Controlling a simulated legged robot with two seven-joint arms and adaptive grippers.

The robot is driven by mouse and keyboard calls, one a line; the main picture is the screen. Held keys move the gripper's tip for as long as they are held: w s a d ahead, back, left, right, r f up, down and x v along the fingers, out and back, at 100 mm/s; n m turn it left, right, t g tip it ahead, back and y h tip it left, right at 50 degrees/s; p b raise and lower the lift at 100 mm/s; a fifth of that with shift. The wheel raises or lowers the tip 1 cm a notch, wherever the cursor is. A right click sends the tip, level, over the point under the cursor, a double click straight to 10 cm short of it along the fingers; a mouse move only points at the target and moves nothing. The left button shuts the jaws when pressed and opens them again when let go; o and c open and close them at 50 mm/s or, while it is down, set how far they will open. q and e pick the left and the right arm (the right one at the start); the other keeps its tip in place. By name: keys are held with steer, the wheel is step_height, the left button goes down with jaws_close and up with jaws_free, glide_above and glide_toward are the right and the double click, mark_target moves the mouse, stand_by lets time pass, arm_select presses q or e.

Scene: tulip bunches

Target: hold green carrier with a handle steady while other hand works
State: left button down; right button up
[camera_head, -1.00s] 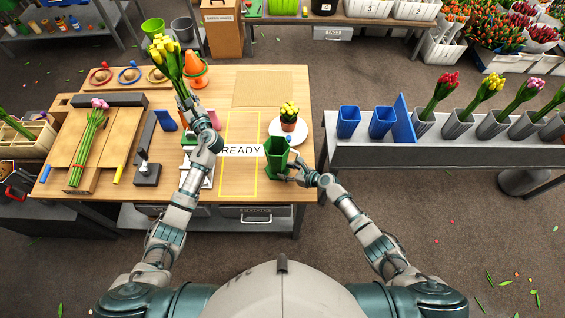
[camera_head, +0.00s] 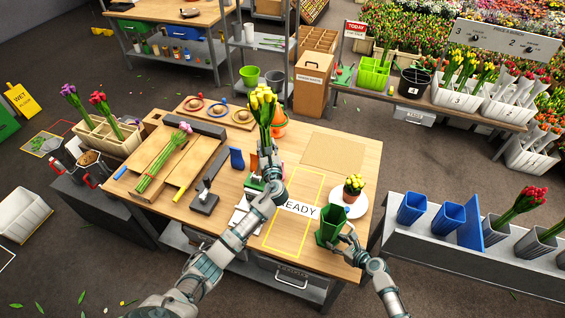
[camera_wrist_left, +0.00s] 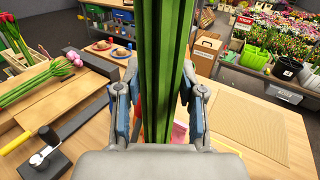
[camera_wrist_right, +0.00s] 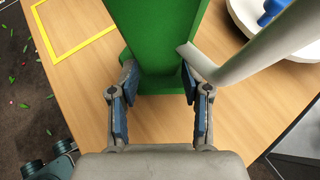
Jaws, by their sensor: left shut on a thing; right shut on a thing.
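The green carrier (camera_head: 330,226) stands on the wooden table near its front right, beside the "READY" mark. My right gripper (camera_head: 345,238) is shut on it; in the right wrist view the green wall (camera_wrist_right: 160,50) sits between the fingers (camera_wrist_right: 157,95), with a grey bar (camera_wrist_right: 255,45) crossing at upper right. My left gripper (camera_head: 268,158) is shut on a bunch of yellow tulips (camera_head: 263,103), held upright above the table. In the left wrist view the green stems (camera_wrist_left: 160,80) pass between the fingers (camera_wrist_left: 157,100).
A potted yellow plant (camera_head: 354,186) stands on a white plate (camera_head: 345,207) behind the carrier. Pink tulips (camera_head: 165,155) lie on a wooden board at left. Blue bins (camera_head: 411,208) stand on the grey bench at right. The yellow-outlined area (camera_head: 283,236) has bare wood.

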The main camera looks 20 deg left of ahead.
arm_select(q)
steer(key=s+d+r+m+t+h, duration=0.1)
steer(key=d+r+m+h, duration=0.15)
steer(key=d, duration=0.55)
steer(key=s+d+r+m+t+h, duration=0.15)
steer(key=d+r+h, duration=0.25)
steer(key=d, duration=0.5)
arm_select(e)
steer(key=shift+d, duration=0.75)
arm_select(q)
step_height(320, 180, up, 3)
steer(key=m+h, duration=0.5)
steer(key=h, duration=0.1)
glide_above(340, 211)
steer(key=s+a, duration=0.1)
steer(key=s, duration=0.2)
arm_select(e)
steer(key=shift+a, duration=0.6)
steer(key=shift+d, duration=0.45)
steer(key=shift+a, duration=0.25)
steer(key=shift+d, duration=0.15)
arm_select(q)
steer(key=shift+g+h, duration=0.25)
steer(key=shift+h, duration=0.2)
steer(key=f, duration=2.1)
steer(key=shift+s+d+f, duration=0.25)
steer(key=shift+d, duration=0.15)
